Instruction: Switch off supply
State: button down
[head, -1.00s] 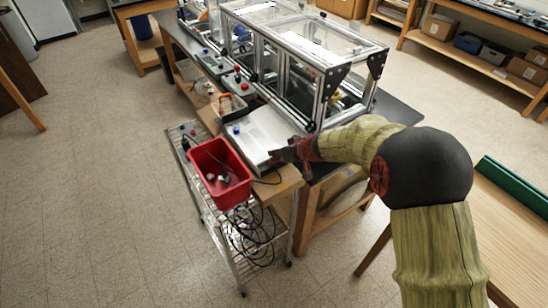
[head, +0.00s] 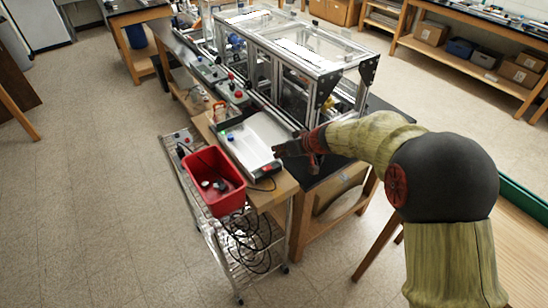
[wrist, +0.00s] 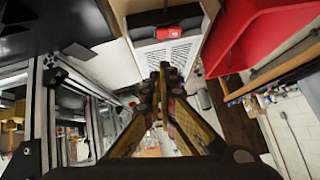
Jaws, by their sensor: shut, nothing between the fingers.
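The supply looks to be the flat white-and-grey box (head: 246,134) on the wooden bench top in the head view. A red switch (head: 267,169) sits on its near end. In the wrist view the box's end face (wrist: 165,52) shows vent slots, with the red switch (wrist: 180,27) above them. Whether the switch is on or off cannot be told. My gripper (head: 279,151) is shut and empty, beside the box's near right corner. In the wrist view its closed fingertips (wrist: 164,72) lie just below the vents and appear apart from the switch.
A red bin (head: 214,181) with small items stands on a wire cart (head: 240,248) left of the box, with dark cables hanging below. An aluminium extrusion frame (head: 305,60) with clear panels stands behind and right. Control boxes with buttons (head: 228,92) line the bench. Floor at left is clear.

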jog(key=v, duration=0.7)
jog(key=shift+d, duration=0.2)
jog(key=a+p, duration=0.1)
jog(key=p, duration=0.1)
jog(key=shift+s+a+r+g+y+p, duration=0.1)
jog(key=shift+r+g+y+p, duration=0.2)
jog(key=shift+r+p, duration=0.1)
jog(key=shift+a+f, duration=0.1)
dwell(0.3)
